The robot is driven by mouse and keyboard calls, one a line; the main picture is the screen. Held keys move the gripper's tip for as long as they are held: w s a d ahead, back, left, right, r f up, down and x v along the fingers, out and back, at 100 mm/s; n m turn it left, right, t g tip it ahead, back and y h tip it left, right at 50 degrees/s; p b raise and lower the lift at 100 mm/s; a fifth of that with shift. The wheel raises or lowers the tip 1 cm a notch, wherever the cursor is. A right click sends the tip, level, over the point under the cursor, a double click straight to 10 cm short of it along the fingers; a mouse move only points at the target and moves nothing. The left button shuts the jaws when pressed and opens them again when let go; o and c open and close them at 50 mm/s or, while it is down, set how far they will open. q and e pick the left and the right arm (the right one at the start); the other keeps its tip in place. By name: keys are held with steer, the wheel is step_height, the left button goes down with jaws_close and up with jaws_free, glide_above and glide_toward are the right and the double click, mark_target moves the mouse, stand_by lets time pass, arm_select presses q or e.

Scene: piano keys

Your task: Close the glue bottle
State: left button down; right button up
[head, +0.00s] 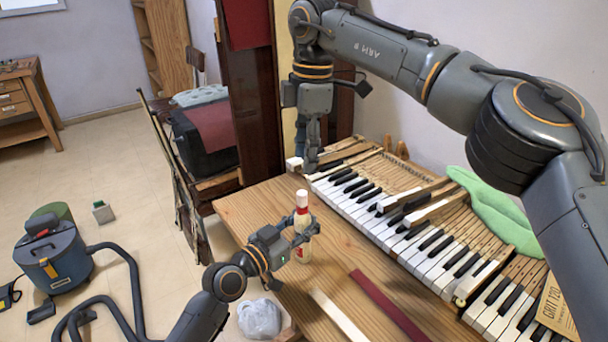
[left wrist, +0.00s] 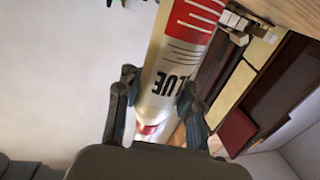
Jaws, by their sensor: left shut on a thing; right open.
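In the left wrist view the bottle (left wrist: 180,60), lettered "LUE", lies between the two fingers of the left gripper (left wrist: 158,112). My right gripper (head: 310,162) is open and points down at the far end of the keyboard, behind and above the bottle. I cannot tell whether a separate cap is in view.
A small white block (head: 294,163) is beside the right gripper. The piano keyboard (head: 400,225) fills the table's right side. A dark red strip (head: 388,305) and a pale strip (head: 338,315) lie in front. A green cloth (head: 497,212) lies behind the keys.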

arm_select(q)
steer(key=shift+f, duration=0.15)
arm_select(e)
steer(key=shift+d+r, duration=0.1)
steer(key=shift+r, duration=1.4)
arm_select(q)
steer(key=c, duration=0.8)
jaws_free()
steer(key=v, duration=1.2)
steer(key=shift+a, duration=0.1)
